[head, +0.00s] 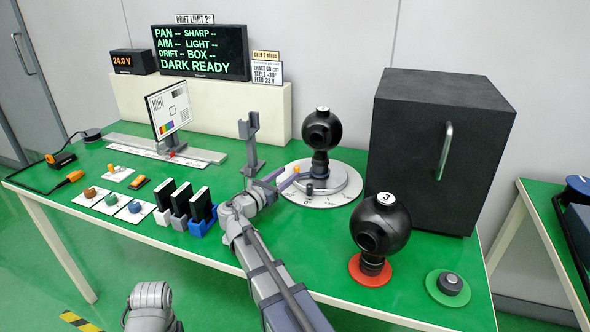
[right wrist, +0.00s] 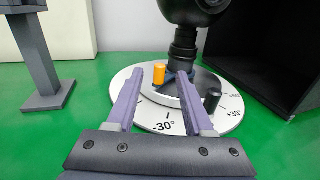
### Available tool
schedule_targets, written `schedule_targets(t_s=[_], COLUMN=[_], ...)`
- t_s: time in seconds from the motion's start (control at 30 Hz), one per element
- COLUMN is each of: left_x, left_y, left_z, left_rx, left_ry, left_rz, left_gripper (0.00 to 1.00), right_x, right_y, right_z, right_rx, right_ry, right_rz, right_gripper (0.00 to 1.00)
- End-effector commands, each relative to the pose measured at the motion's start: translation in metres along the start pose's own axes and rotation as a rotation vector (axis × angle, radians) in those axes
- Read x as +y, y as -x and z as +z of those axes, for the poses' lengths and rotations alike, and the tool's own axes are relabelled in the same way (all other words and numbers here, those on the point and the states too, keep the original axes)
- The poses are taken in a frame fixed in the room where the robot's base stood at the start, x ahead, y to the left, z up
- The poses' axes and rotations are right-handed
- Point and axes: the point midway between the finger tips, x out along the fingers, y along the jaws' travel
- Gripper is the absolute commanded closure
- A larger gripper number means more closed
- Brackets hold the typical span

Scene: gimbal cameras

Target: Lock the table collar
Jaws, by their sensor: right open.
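The round table (head: 318,199) is a white scale disc with a grey platform (head: 325,181) on it, and a black ball-shaped camera (head: 321,130) stands on top. An orange peg (head: 296,169) and a black knob (head: 309,188) stand at its near left side. In the right wrist view the orange peg (right wrist: 159,74) and the black knob (right wrist: 212,100) show above the scale, with the -30° mark facing me. I cannot tell which part is the collar. My right gripper (right wrist: 160,78) is open and empty, its purple fingers pointing at the table's near edge. My left gripper is out of view.
A grey post (head: 250,143) stands behind my right arm. A large black box (head: 438,145) is at the right. Another ball camera (head: 380,225) stands on a red disc in front of it. A chart board (head: 168,108) and small coloured parts occupy the left.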

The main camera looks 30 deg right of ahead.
Motion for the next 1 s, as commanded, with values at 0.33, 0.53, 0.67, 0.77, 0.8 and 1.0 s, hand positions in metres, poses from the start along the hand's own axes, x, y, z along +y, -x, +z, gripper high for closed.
schedule_targets(t_s=[0.33, 0.53, 0.67, 0.77, 0.8, 1.0], left_x=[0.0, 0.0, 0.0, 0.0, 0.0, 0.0], left_y=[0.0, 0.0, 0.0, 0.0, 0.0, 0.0], left_z=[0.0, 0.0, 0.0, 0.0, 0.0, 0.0], left_rx=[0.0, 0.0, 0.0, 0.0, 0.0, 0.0], left_ry=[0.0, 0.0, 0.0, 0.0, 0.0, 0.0], left_rz=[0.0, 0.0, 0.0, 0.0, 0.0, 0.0], left_gripper=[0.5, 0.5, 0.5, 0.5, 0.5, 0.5], right_x=[0.001, 0.0, 0.0, 0.0, 0.0, 0.0], right_y=[-0.05, -0.059, -0.06, -0.059, -0.059, -0.059], right_z=[0.0, -0.001, -0.001, -0.001, -0.001, -0.001], right_rx=[0.001, 0.001, 0.001, 0.001, 0.001, 0.001], right_ry=[-0.002, -0.002, -0.002, -0.002, -0.002, -0.002], right_rz=[-0.001, 0.0, 0.0, 0.0, 0.0, 0.0], right_gripper=[0.48, 0.48, 0.48, 0.48, 0.5, 0.73])
